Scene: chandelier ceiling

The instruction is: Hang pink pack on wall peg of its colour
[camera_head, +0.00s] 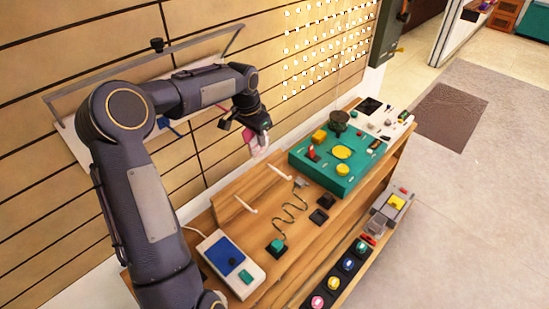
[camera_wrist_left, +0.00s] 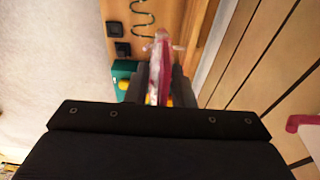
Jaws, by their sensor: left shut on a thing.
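The pink pack (camera_head: 259,149) hangs from my left gripper (camera_head: 258,126) in front of the slatted wall, above the back of the workbench. My left gripper is shut on it. In the left wrist view the pack (camera_wrist_left: 164,72) is seen edge-on, pink and whitish, between the two dark fingers. A pinkish-red bar (camera_wrist_left: 302,122) shows at that view's right edge; I cannot tell whether it is a peg. In the head view a small blue piece (camera_head: 172,128) shows by the wall behind my left arm, which hides part of the wall. My right gripper is not in view.
The workbench holds a green panel (camera_head: 335,165) with yellow parts, a white-and-blue box (camera_head: 230,262) and a coiled cable (camera_head: 290,215). Two white rods stick out at its back edge. A pale board (camera_head: 70,128) on the wall is partly behind my arm. Open floor lies right.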

